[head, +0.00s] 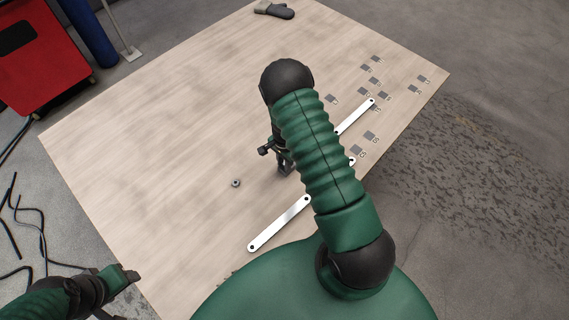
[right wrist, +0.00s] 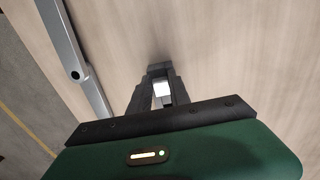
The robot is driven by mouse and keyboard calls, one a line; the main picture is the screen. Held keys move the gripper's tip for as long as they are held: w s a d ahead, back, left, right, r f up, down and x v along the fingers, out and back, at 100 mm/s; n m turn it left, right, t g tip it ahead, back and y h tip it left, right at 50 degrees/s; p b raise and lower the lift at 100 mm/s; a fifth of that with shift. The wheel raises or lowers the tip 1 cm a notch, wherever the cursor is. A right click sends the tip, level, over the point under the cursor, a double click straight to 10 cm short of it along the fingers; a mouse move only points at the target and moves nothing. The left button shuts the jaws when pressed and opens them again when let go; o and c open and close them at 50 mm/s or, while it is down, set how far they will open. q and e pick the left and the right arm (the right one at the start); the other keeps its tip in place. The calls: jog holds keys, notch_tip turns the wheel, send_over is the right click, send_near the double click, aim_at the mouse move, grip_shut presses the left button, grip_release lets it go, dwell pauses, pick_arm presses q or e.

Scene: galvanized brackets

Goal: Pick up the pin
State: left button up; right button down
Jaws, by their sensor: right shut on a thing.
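My right gripper (head: 284,169) is low over the table, left of the white bars and partly hidden behind my right arm in the head view. In the right wrist view its two dark fingers (right wrist: 158,72) are shut on a small pale metallic piece, most likely the pin (right wrist: 162,91). Only a short part of the pin shows between the fingers, and whether it touches the table I cannot tell. My left gripper (head: 130,277) is at the lower left by the table edge, well away from the pin; its jaw state is unclear.
Long white bars with holes (head: 278,224) lie on the wooden table (head: 150,130), one near the gripper (right wrist: 65,45). A small nut (head: 235,183) lies left of it. Several grey brackets (head: 371,135) lie to the right.

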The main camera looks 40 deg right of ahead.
jog(key=shift+d+r, duration=0.25)
jog(key=shift+r, duration=1)
jog(key=s+a+r+b, duration=0.1)
jog(key=s+r+b, duration=0.15)
jog(key=s, duration=1.35)
jog(key=w+a+r+n, duration=1.2)
jog(key=w+a+n, duration=0.2)
jog(key=a+n, duration=0.2)
jog(key=shift+w+a+r+n+b, duration=0.15)
jog(key=shift+w+r+n+b, duration=0.25)
jog(key=shift+n, duration=0.2)
jog(key=shift+f, duration=0.2)
